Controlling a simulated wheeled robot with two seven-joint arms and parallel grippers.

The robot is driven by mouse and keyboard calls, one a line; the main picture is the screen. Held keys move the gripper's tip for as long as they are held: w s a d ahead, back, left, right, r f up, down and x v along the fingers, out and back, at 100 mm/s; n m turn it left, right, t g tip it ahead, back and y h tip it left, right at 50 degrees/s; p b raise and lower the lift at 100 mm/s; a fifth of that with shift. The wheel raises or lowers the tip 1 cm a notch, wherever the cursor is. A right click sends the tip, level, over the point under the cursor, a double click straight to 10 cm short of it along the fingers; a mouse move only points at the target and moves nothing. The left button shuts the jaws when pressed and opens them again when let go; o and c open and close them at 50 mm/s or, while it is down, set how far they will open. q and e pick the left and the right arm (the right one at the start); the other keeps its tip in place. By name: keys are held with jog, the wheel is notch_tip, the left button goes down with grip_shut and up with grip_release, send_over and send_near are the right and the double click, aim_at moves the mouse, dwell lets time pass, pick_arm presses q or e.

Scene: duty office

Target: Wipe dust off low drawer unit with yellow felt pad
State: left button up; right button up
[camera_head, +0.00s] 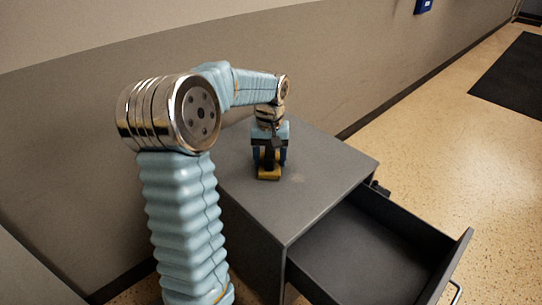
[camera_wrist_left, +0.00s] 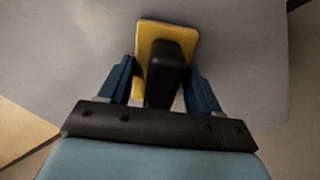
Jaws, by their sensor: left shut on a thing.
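The low drawer unit (camera_head: 326,175) is a dark grey cabinet with a flat top. A faint pale dust patch shows on its top, just right of the pad. The yellow felt pad (camera_head: 268,174) lies flat on or just above the top and has a black handle. My left gripper (camera_head: 269,152) reaches down over the top and is shut on the handle. In the left wrist view the yellow pad (camera_wrist_left: 182,38) shows beyond the black handle (camera_wrist_left: 165,75), with the blue fingers of my left gripper (camera_wrist_left: 164,88) on both sides. My right gripper is out of view.
An open, empty-looking drawer (camera_head: 375,250) sticks out from the unit's front at the lower right. A grey-beige wall (camera_head: 80,130) stands behind the unit. Speckled floor is clear to the right, with a dark mat (camera_head: 515,75) farther off.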

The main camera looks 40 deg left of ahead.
pick_arm(q)
jog(key=shift+r+p, duration=2.45)
jog(key=shift+r, duration=0.45)
notch_tip(320, 180, up, 2)
jog(key=shift+r+p, duration=0.1)
jog(key=shift+p, duration=1)
jog(key=shift+r, duration=0.5)
jog(key=shift+f, duration=0.1)
